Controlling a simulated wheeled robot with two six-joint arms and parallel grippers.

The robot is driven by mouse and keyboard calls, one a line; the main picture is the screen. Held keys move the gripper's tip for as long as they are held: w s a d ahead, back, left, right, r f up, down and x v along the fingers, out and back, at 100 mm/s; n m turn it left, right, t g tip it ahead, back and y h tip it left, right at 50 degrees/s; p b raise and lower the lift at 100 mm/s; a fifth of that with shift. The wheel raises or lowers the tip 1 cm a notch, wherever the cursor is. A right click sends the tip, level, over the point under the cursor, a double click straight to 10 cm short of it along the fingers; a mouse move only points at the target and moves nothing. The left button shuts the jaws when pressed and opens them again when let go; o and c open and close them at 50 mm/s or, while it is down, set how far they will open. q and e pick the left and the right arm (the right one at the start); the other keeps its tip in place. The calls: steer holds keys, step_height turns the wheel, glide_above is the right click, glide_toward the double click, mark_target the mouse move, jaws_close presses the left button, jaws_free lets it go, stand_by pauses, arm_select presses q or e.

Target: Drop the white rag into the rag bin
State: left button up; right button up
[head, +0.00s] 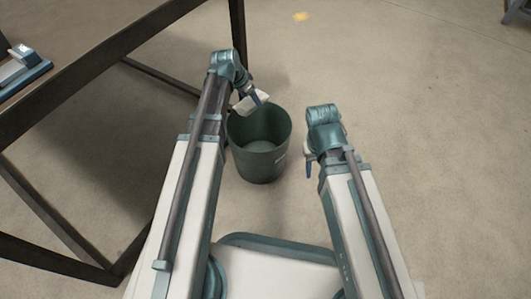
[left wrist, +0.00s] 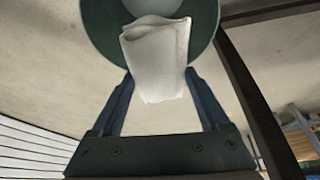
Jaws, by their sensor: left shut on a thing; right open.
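The white rag (left wrist: 157,62) is pinched between the dark blue fingers of my left gripper in the left wrist view, its folded upper part clear of them. The rag bin (head: 260,167) is a dark green round bucket on the floor, open at the top; its rim also shows behind the rag in the left wrist view (left wrist: 205,22). In the head view my left gripper (head: 257,97) is over the bin's far left rim. I cannot clearly tell the rag from the pale gripper parts there. My right gripper (head: 309,168) is open, right of the bin and apart from it.
A dark-framed table (head: 110,50) stands at the left, close to my left arm, with a blue and grey device (head: 22,68) on its top. Bare concrete floor lies beyond and right of the bin.

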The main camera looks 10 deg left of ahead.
arm_select(q)
steer(key=shift+b+x, duration=0.35)
steer(key=shift+x, duration=0.5)
arm_select(e)
steer(key=shift+w+d+f, duration=0.15)
steer(key=shift+d+f, duration=0.05)
steer(key=shift+f, duration=0.55)
arm_select(q)
step_height(320, 180, down, 6)
steer(key=b, duration=0.6)
arm_select(e)
step_height(320, 180, down, 6)
arm_select(q)
steer(key=o, duration=1.1)
steer(key=shift+c, duration=0.2)
steer(key=shift+r, duration=0.1)
